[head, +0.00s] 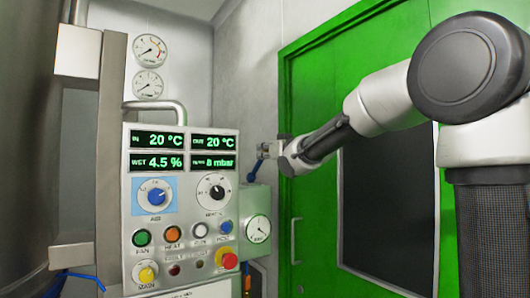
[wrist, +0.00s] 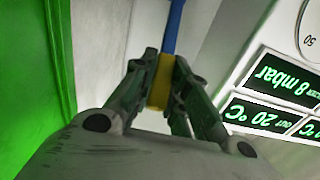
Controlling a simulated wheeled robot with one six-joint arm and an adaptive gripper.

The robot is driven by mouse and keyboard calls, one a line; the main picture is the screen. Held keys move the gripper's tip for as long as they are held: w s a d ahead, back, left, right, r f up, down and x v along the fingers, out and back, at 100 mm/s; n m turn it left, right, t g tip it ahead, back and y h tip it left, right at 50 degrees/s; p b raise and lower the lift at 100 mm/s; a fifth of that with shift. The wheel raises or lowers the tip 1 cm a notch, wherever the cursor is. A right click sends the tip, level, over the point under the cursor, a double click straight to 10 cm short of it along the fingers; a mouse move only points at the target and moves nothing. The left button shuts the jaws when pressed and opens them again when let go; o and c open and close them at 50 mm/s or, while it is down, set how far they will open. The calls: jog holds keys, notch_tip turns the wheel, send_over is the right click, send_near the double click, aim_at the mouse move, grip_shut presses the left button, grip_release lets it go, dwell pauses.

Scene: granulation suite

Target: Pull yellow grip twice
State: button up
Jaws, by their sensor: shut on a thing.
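The yellow grip (wrist: 161,85) shows in the wrist view, between the two fingers of my gripper (wrist: 164,66). My gripper is shut on it. A blue strip (wrist: 175,22) runs on from the grip toward the top of the wrist view. In the head view my gripper (head: 266,149) is right of the control panel and in front of the wall by the green door. A blue piece (head: 253,165) shows just below the fingers there. The yellow grip cannot be made out in the head view.
The control panel (head: 148,220) with green displays, knobs and buttons stands left of my gripper. A grey box with a round gauge (head: 258,229) sits below it. A green door (head: 315,207) with a handle and dark window is to the right. Two gauges (head: 149,50) hang on the wall.

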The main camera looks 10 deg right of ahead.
jog(key=shift+s+d+f, duration=0.25)
jog(key=shift+s+f, duration=0.55)
jog(key=shift+f, duration=0.4)
jog(key=shift+s+d+f, duration=0.1)
jog(key=shift+s+f, duration=0.25)
jog(key=shift+f, duration=0.2)
jog(key=o, duration=0.4)
jog(key=shift+s+f, duration=0.1)
jog(key=shift+f, duration=0.1)
jog(key=o, duration=0.7)
jog(key=shift+o, duration=0.2)
jog(key=shift+r, duration=0.1)
send_near(261, 162)
jog(key=v, duration=0.4)
jog(key=shift+d, duration=0.1)
